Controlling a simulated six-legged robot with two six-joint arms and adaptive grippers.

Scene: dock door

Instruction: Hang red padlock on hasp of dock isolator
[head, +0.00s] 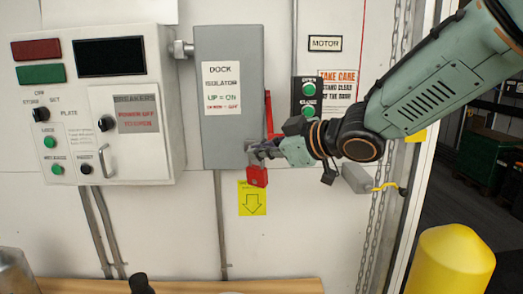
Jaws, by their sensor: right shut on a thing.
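The dock isolator (222,133) is a tall grey box on the white wall, with a label reading UP = ON. A red lever (268,112) shows at its right side and is partly hidden by my right gripper. The red padlock (257,176) is just off the box's lower right corner. My right gripper (263,153) is shut on the padlock at its upper part, in front of the hasp area. The shackle and hasp are too small and covered to tell whether they are joined. My left gripper is not in view.
A white control panel (150,158) with buttons and a handle stands left of the isolator. A yellow arrow tag (252,198) is below the padlock. A yellow bollard (452,262) stands at lower right. A wooden surface (240,286) runs along the bottom. Chains hang at right.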

